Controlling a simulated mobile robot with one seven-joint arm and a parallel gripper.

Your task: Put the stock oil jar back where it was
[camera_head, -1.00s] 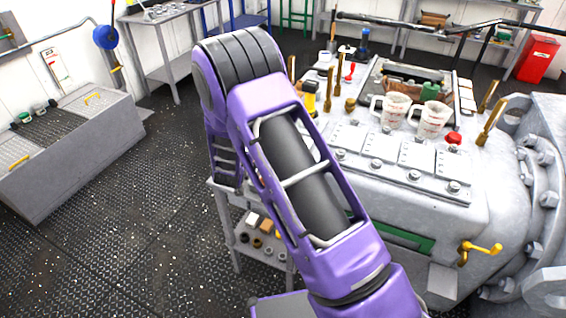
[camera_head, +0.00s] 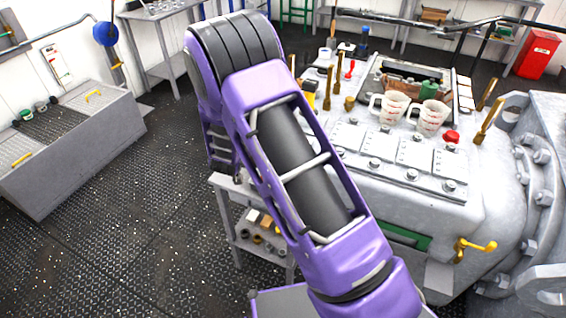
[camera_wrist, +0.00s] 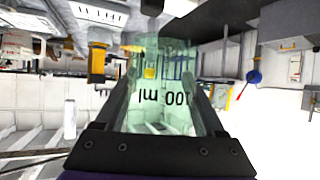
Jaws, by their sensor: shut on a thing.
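A clear, greenish glass jar (camera_wrist: 160,104) marked "100 ml" fills the space between my fingers in the wrist view. Its lettering appears upside down there. My gripper (camera_wrist: 163,86) is shut on this jar, one dark finger on each side. I cannot tell from its markings whether it is the stock oil jar. In the head view my purple arm hides the gripper and the jar, so their place over the machine or the deck does not show there.
Two measuring jugs (camera_head: 389,108) with red marks stand on the grey machine (camera_head: 470,190), near a red knob (camera_head: 452,136) and upright brass-coloured handles (camera_head: 489,106). A small shelf stand (camera_head: 226,190) is beside my arm. Open deck (camera_head: 120,235) lies to the left.

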